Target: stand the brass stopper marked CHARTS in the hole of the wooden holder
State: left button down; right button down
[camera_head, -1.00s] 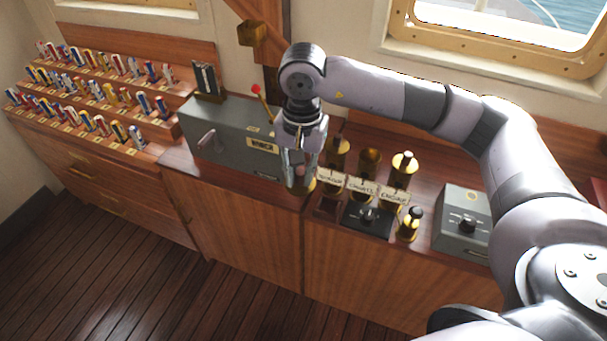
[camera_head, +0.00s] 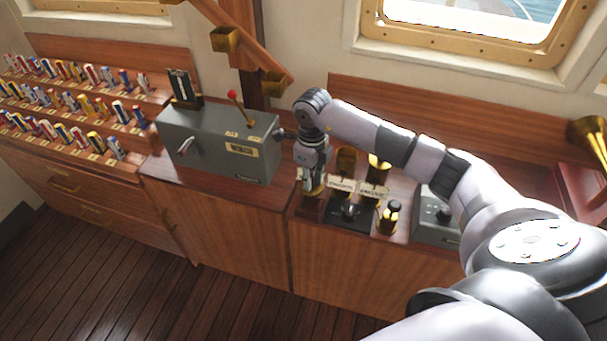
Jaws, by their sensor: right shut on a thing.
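My right gripper (camera_head: 311,184) points down over the counter and is shut on a small brass stopper (camera_head: 315,193), mostly hidden by the fingers. Any marking on it cannot be read. The small dark red wooden holder (camera_head: 309,211) is just below the gripper, left of the black control panel. Its hole is hidden, and I cannot tell whether the stopper touches it. My left gripper is not in view.
Brass voice pipes with labels (camera_head: 373,190) stand behind the black panel (camera_head: 349,215). Another brass piece with a dark top (camera_head: 389,218) stands right of it. A grey winch box (camera_head: 217,145) is at left, another grey box (camera_head: 433,218) at right.

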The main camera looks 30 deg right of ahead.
jog(key=shift+f+b, duration=1.5)
jog(key=shift+f, duration=0.85)
jog(key=shift+f+b, duration=1.05)
jog(key=shift+f, duration=0.15)
jog(key=c, duration=1.4)
grip_release()
jog(key=shift+r, duration=0.1)
notch_tip(320, 180, up, 12)
jog(key=shift+f, duration=0.1)
